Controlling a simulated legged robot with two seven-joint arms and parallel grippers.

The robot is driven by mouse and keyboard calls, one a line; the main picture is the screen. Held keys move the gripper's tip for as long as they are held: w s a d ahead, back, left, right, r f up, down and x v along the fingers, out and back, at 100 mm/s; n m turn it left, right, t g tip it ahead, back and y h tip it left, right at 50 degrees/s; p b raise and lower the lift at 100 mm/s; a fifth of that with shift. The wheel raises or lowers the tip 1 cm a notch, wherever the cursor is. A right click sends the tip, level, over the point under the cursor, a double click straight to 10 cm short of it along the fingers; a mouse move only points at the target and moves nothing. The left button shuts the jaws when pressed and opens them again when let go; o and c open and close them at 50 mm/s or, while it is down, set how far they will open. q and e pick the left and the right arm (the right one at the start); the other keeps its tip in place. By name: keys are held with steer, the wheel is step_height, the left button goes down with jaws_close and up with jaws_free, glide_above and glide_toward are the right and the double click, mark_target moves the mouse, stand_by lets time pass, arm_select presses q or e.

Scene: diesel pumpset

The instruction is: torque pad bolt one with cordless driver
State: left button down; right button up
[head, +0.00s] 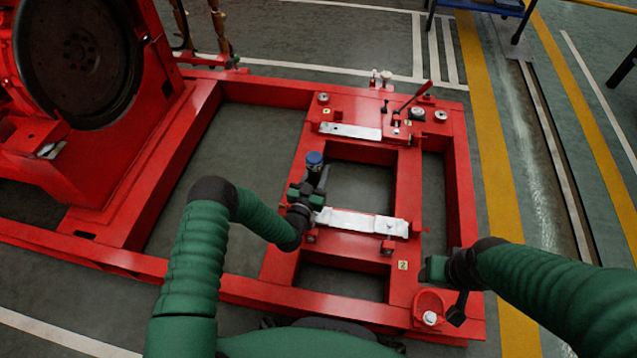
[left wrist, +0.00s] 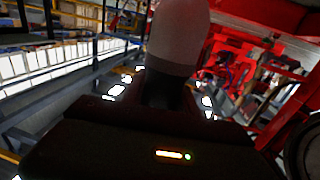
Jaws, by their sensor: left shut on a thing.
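My left gripper (head: 303,196) is shut on the cordless driver (head: 314,162), which has a blue end and a dark body. It is over the left end of the near pale pad plate (head: 365,223) on the red frame. In the left wrist view the driver (left wrist: 165,155) fills the lower middle, dark with small orange and green lights. A small bolt (head: 387,246) shows at the near plate's front edge. Which bolt is pad bolt one, and whether the driver touches one, I cannot tell. My right gripper (head: 434,269) is over the frame's right side; its fingers are unclear.
A second pale plate (head: 350,131) lies on the far crossbeam. A red lever (head: 412,98) and round fittings stand behind it. A large dark flywheel (head: 78,52) is at left. Open gaps lie between the beams.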

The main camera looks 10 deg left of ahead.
arm_select(q)
steer(key=f+b, duration=0.3)
steer(key=f, duration=0.1)
steer(key=shift+s+d, duration=0.1)
steer(key=shift+d, duration=0.25)
arm_select(e)
steer(key=f, duration=0.3)
steer(key=shift+d, duration=0.3)
arm_select(q)
steer(key=shift+r, duration=0.15)
arm_select(e)
steer(key=shift+r, duration=0.15)
arm_select(q)
steer(key=shift+f, duration=0.25)
stand_by(0.4)
steer(key=shift+f, duration=0.3)
arm_select(e)
steer(key=shift+f, duration=0.35)
arm_select(q)
steer(key=shift+r, duration=0.2)
arm_select(e)
steer(key=shift+r, duration=0.25)
arm_select(q)
steer(key=shift+f, duration=0.4)
arm_select(e)
steer(key=shift+f, duration=0.3)
